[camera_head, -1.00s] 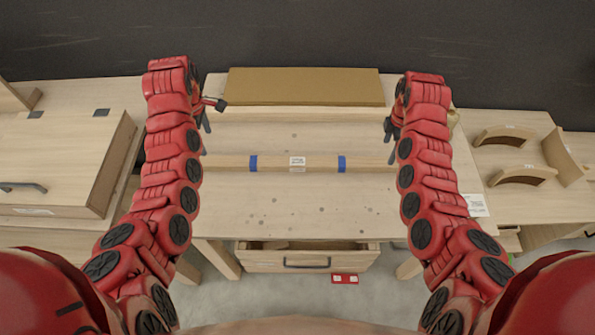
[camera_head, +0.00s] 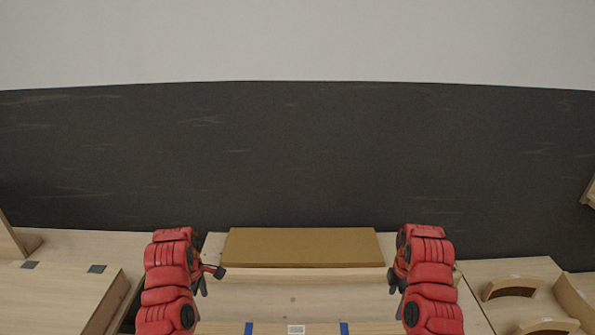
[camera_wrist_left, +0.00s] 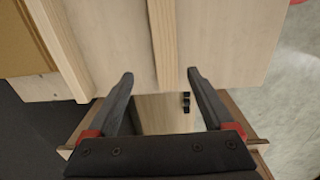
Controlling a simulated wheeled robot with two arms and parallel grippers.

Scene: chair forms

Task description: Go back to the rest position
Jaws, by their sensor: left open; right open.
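In the head view my left gripper (camera_head: 202,288) is at the left end of the workbench, beside the left end of a tan board. In the left wrist view its two dark fingers (camera_wrist_left: 158,95) are spread apart with nothing held between them. My right gripper (camera_head: 396,284) is at the right side of the bench, mostly hidden by its own red arm. Nothing shows in its jaws. Both arms reach forward over the bench, roughly mirrored.
A tan board (camera_head: 303,246) lies along the bench's back edge. A wooden bar with blue tape (camera_head: 249,328) is at the bottom. A wooden box (camera_head: 50,300) stands left. Curved wooden pieces (camera_head: 514,287) lie right.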

